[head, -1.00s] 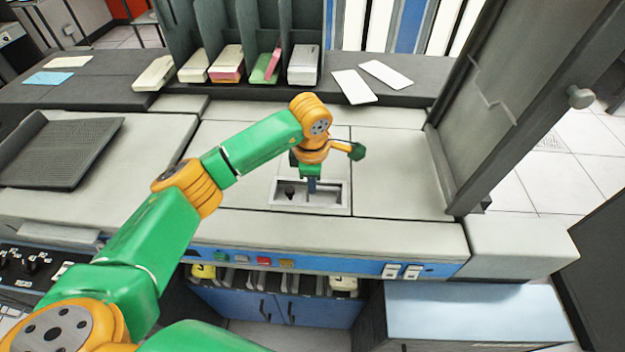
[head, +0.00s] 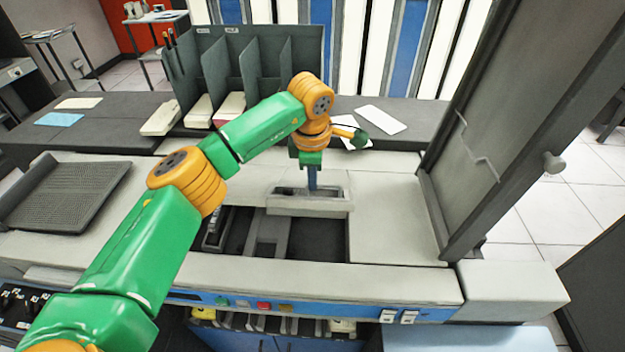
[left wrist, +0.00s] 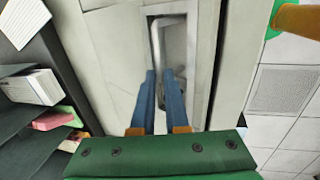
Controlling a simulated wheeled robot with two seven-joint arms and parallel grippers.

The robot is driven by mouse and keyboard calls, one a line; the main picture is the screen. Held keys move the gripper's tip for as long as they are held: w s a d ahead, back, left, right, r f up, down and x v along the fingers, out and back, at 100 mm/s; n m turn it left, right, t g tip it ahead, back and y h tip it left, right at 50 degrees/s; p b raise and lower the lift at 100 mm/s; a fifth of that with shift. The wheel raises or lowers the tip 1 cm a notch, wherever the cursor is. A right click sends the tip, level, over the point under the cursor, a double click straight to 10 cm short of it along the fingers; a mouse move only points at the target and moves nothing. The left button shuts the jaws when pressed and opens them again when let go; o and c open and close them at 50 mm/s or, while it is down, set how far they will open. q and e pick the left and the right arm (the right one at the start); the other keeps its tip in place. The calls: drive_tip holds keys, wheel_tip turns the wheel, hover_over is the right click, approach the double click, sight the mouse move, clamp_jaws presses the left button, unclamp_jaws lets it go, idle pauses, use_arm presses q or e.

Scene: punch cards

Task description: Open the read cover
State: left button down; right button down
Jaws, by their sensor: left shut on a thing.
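The read cover (head: 310,206) is a pale panel in the top of the machine, with a recessed pocket holding a handle. Its front edge is raised and an opening (head: 255,238) shows in front of it, dark inside with grey parts. My left gripper (head: 312,186) points down into the pocket. In the left wrist view its two blue fingers (left wrist: 161,82) are close together around the pale handle bar (left wrist: 156,45) of the cover (left wrist: 205,60). Their exact contact is partly hidden.
A dark ribbed tray (head: 70,195) lies on the left of the machine top. A rack (head: 240,75) with card decks stands behind, with loose cards (head: 380,119) beside it. A tall grey panel (head: 500,120) rises on the right. Buttons (head: 263,306) line the front.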

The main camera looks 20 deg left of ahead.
use_arm(q)
drive_tip(key=c, duration=1)
unclamp_jaws()
drive_tip(key=shift+w+a+f, duration=0.1)
drive_tip(key=shift+w+f, duration=0.1)
drive_tip(key=shift+o, duration=0.3)
drive_tip(key=shift+w+a+f, duration=0.1)
drive_tip(key=shift+w+f, duration=0.1)
drive_tip(key=shift+w, duration=0.2)
drive_tip(key=shift+s, duration=0.1)
use_arm(e)
drive_tip(key=shift+w, duration=0.25)
use_arm(q)
drive_tip(key=shift+r, duration=0.1)
use_arm(e)
drive_tip(key=shift+f, duration=0.1)
use_arm(q)
drive_tip(key=shift+r+b, duration=0.3)
drive_tip(key=shift+b, duration=0.05)
drive_tip(key=b+v, duration=0.1)
drive_tip(key=v, duration=0.5)
drive_tip(key=shift+r, duration=0.2)
use_arm(e)
drive_tip(key=shift+f, duration=0.95)
